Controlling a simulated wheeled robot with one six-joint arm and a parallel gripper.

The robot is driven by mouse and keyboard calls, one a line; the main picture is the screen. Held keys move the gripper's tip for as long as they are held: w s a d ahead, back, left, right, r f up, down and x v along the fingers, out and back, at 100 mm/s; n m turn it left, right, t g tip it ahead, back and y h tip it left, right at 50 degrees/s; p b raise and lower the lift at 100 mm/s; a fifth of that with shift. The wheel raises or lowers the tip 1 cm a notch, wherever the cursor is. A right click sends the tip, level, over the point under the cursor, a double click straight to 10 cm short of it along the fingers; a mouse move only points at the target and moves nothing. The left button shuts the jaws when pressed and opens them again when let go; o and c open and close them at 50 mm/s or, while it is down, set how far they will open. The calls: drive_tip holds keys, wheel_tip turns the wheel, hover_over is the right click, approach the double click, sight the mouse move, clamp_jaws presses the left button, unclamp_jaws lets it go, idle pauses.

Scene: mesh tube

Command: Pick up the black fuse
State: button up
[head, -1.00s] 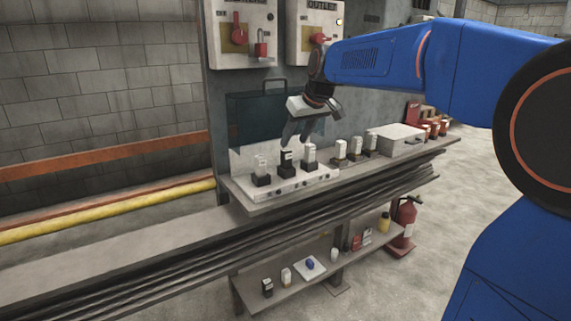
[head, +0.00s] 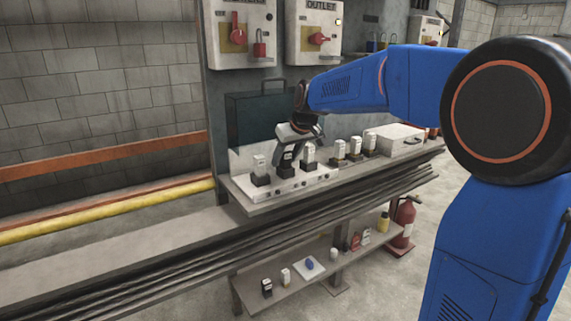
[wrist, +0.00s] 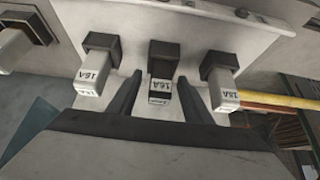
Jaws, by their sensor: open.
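The black fuse (head: 287,164) stands upright in the middle socket of a white strip (head: 292,189) on the bench, between two white fuses (head: 260,166) (head: 308,157). In the wrist view my gripper's (wrist: 160,80) two dark fingers are open, one on each side of the black fuse, with gaps visible. In the head view the gripper partly hides the fuse's top.
White fuses flank the fingers closely. More fuses (head: 354,148) and a pale box (head: 402,139) stand to the right. Switch boxes (head: 314,32) hang above. A lower shelf holds another dark fuse (head: 267,287) and small items.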

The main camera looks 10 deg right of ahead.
drive_tip(key=shift+c, duration=0.6)
clamp_jaws()
drive_tip(key=shift+r, duration=0.1)
